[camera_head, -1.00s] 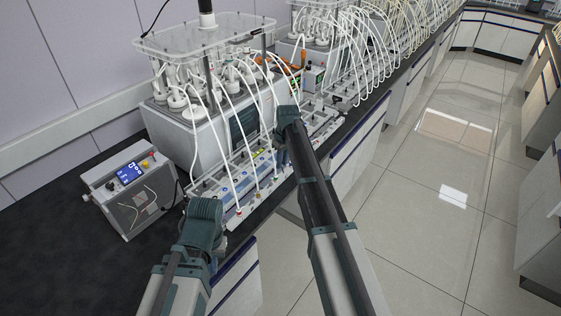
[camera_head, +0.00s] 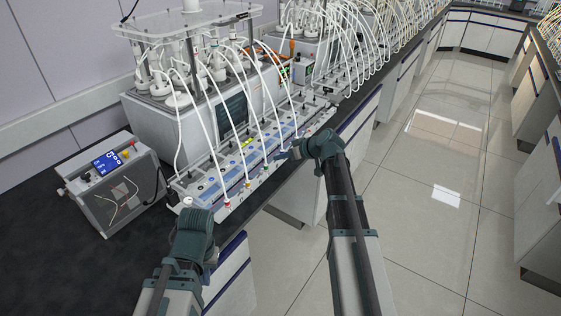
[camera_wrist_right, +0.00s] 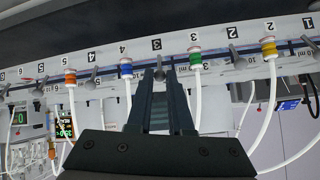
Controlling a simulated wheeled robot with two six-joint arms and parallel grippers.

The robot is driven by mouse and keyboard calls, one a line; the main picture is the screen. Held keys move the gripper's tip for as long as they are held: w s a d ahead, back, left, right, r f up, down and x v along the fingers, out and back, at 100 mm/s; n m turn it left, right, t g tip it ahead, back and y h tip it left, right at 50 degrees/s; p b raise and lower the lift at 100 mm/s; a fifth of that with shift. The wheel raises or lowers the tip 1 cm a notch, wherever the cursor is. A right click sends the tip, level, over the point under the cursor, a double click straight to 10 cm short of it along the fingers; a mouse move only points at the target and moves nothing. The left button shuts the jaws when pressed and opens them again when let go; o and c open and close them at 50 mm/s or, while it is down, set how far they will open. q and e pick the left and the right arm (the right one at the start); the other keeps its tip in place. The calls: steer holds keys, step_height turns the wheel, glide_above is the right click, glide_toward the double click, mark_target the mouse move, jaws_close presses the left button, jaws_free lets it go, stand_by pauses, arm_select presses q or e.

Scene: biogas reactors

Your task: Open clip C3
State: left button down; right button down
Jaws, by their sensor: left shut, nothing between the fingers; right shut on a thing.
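In the right wrist view, a row of grey clips stands on a white strip with printed numbers. The clip at the number 3 (camera_wrist_right: 158,72), between a blue-collared and a green-collared tube fitting (camera_wrist_right: 195,57), is at my right fingertips. My right gripper (camera_wrist_right: 160,80) is shut on it; the fingers hide much of the clip, so I cannot tell its position. In the head view my right gripper (camera_head: 281,156) is at the front edge of the strip (camera_head: 215,188). My left gripper (camera_head: 194,222) is shut and empty near the strip's near end; its fingers are mostly hidden.
A grey control box (camera_head: 112,185) with a blue display stands at the left on the black bench. A reactor unit (camera_head: 185,125) with many white tubes stands behind the strip. Tubes arch down to the strip beside my right gripper. The aisle floor at the right is free.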

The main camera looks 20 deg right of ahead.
steer(key=shift+s+f+t+y+b, duration=0.2)
steer(key=shift+t+y+b, duration=0.1)
steer(key=shift+b, duration=0.15)
steer(key=c, duration=0.8)
jaws_free()
steer(key=shift+w+d, duration=0.1)
steer(key=shift+p+v, duration=3.85)
steer(key=shift+v, duration=3.1)
